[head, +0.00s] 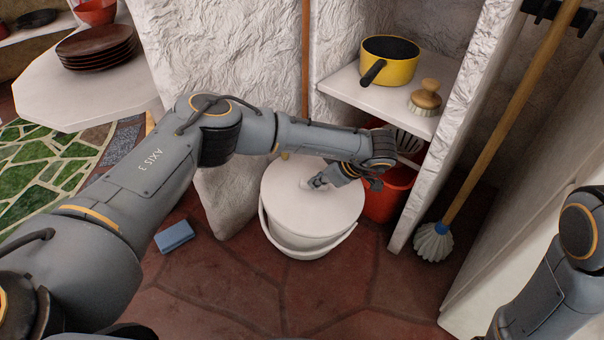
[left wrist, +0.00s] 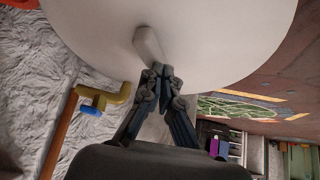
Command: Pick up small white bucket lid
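The small white bucket lid (head: 300,207) is a round white disc with a pale knob in its middle. It is over the white bucket (head: 290,242) on the floor; I cannot tell whether it touches the rim. My left gripper (head: 316,183) reaches in from the right side of the lid, at the knob. In the left wrist view, the lid (left wrist: 215,40) fills the top, and the fingertips of the left gripper (left wrist: 158,72) are closed together on the knob's end. My right gripper is out of view; only part of that arm shows at right.
A red bucket (head: 388,200) stands close behind the white one, beside the shelf wall. A yellow pot (head: 390,65) and a wooden-handled brush (head: 426,98) sit on the shelf above. A mop (head: 434,241) leans at right. A blue sponge (head: 174,237) lies on the open floor at left.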

